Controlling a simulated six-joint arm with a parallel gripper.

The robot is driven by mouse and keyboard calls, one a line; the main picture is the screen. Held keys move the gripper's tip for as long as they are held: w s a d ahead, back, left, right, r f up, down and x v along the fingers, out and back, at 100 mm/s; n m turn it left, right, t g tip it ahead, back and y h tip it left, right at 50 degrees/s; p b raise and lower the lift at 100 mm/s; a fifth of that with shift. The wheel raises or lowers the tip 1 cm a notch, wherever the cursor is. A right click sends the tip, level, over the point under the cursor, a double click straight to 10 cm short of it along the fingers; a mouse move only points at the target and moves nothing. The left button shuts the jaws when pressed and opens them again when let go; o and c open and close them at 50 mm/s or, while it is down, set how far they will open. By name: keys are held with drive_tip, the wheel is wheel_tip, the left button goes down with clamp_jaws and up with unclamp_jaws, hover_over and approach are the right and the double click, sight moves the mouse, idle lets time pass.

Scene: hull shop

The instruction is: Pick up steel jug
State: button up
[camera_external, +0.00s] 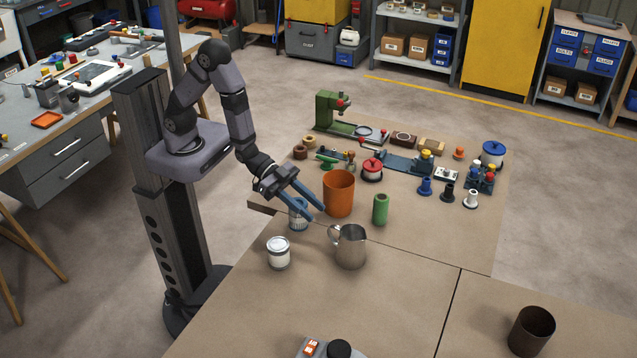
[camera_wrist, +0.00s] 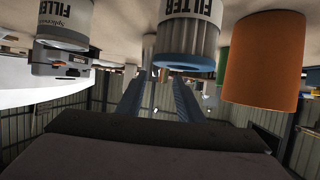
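The steel jug (camera_external: 351,248) stands upright on the tan table, its handle toward the upper left. My gripper (camera_external: 315,218) is above the table, to the upper left of the jug and apart from it. Its two blue fingers are spread with nothing between them. In the wrist view my gripper (camera_wrist: 160,80) also shows its fingers apart. I cannot make out the jug in the wrist view.
A filter canister (camera_external: 297,217) stands beside my fingers, partly covered by one. An orange cup (camera_external: 339,194), a green cylinder (camera_external: 380,210) and a white filler can (camera_external: 278,253) stand around the jug. The table right of the jug is clear up to a dark cup (camera_external: 531,333).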

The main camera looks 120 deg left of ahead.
drive_tip(key=shift+d+p+x, duration=0.2)
drive_tip(key=shift+p+x, duration=0.25)
drive_tip(key=shift+x, duration=0.9)
drive_tip(key=shift+d+p+x, duration=0.15)
drive_tip(key=shift+p+x, duration=0.25)
drive_tip(key=shift+x, duration=1)
drive_tip(key=shift+r, duration=0.1)
drive_tip(key=shift+r, duration=0.1)
clamp_jaws()
